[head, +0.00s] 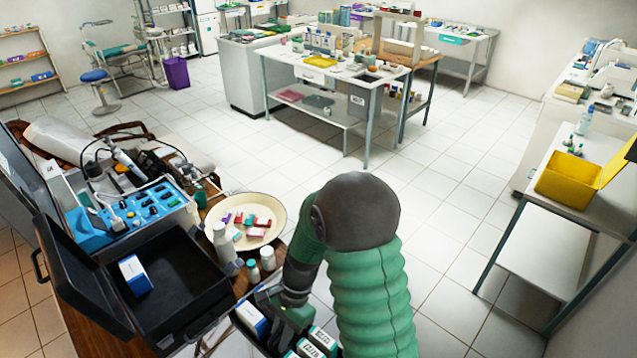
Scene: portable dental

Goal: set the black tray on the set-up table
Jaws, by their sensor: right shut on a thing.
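The black tray (239,323) is at the bottom centre, cut off by the lower edge. It holds a blue-and-white box (252,320) and several green-and-white boxes (318,340). My right gripper (272,300) reaches down at the tray and is shut on it; my green arm hides part of the tray and the exact grip. I cannot tell whether the tray rests on anything. A small white table (560,158) stands at the right; I cannot tell if it is the set-up table. My left gripper is not in view.
An open black case (190,285) and a blue control unit (140,215) sit on the left, beside a cream round dish (272,208) and white bottles (224,242). A yellow bin (568,183) stands on the right table. Tiled floor lies clear between.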

